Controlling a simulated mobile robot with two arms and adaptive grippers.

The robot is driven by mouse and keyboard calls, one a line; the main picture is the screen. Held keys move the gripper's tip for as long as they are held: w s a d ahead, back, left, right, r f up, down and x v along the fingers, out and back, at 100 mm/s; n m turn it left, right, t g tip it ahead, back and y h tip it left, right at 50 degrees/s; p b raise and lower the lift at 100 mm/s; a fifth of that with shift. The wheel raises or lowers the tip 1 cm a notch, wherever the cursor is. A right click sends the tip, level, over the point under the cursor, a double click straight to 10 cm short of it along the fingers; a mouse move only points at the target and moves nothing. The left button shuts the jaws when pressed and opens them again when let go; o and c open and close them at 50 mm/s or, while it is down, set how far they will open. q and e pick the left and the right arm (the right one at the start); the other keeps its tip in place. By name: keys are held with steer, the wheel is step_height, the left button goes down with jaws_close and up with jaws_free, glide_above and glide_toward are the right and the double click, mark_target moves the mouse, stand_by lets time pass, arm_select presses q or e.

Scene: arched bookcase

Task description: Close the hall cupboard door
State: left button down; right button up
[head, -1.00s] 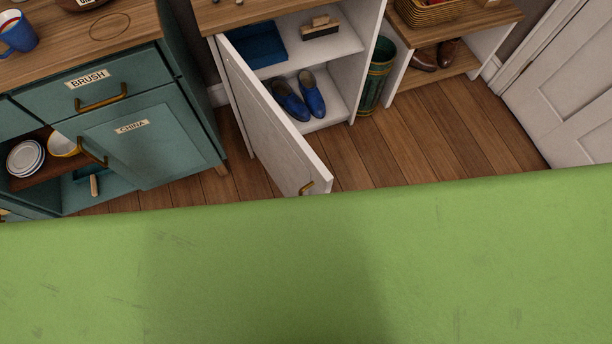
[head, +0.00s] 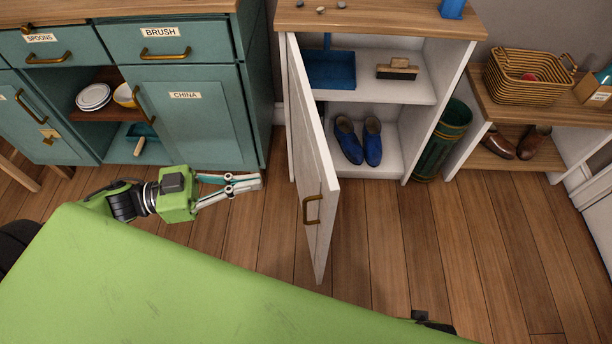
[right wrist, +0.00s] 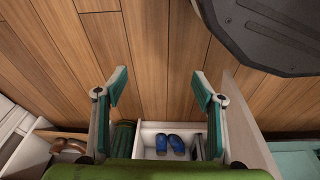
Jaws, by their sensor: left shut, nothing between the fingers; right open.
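The white hall cupboard (head: 414,138) stands open in the head view, with two shelves showing. Its white door (head: 316,160) is hinged on the left edge and swung far out towards me, with a brass handle (head: 313,210) near its free edge. My left gripper (head: 258,182) is shut and empty, to the left of the door and apart from it. My right gripper (right wrist: 158,92) is open and empty in the right wrist view, above the floor. That view also shows the cupboard inside (right wrist: 150,128) and the door (right wrist: 245,120) to the right of the fingers.
A teal cabinet (head: 190,118) stands at the left. The wooden floor (head: 430,240) before the cupboard is clear.

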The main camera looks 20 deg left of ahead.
mark_target(318, 172)
arm_select(q)
steer(key=b+x, duration=0.1)
steer(key=x, duration=1)
steer(key=shift+d+f+b, duration=0.1)
steer(key=shift+b, duration=0.25)
arm_select(e)
step_height(318, 172, up, 7)
steer(key=w, duration=0.1)
steer(key=shift+w+f, duration=0.15)
steer(key=shift+w, duration=0.25)
